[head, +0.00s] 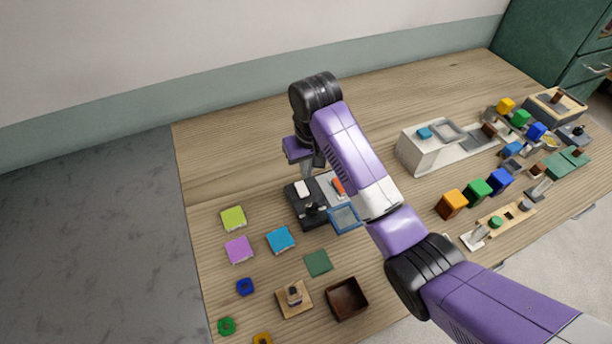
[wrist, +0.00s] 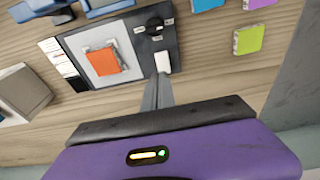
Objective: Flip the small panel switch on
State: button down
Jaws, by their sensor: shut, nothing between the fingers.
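The dark panel (head: 298,207) stands on the wooden table near the middle of the head view; it also shows in the wrist view (wrist: 149,48). A small white switch (wrist: 162,62) sits at the panel's near edge in the wrist view, and shows as a pale block in the head view (head: 303,188). A round black knob (wrist: 154,26) is beside it on the panel. My gripper (wrist: 160,80) is shut and empty, its fingertips right by the white switch. I cannot tell whether they touch it. In the head view my gripper (head: 312,168) is above the panel's back edge.
A blue tray (head: 345,219) is close on the right. Lime (head: 233,218), purple (head: 239,249) and blue (head: 281,239) tiles lie to the left. The table behind the panel is clear.

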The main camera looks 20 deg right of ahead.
notch_tip(320, 180, up, 6)
jog(key=s+p, duration=0.1)
jog(key=shift+r, duration=0.15)
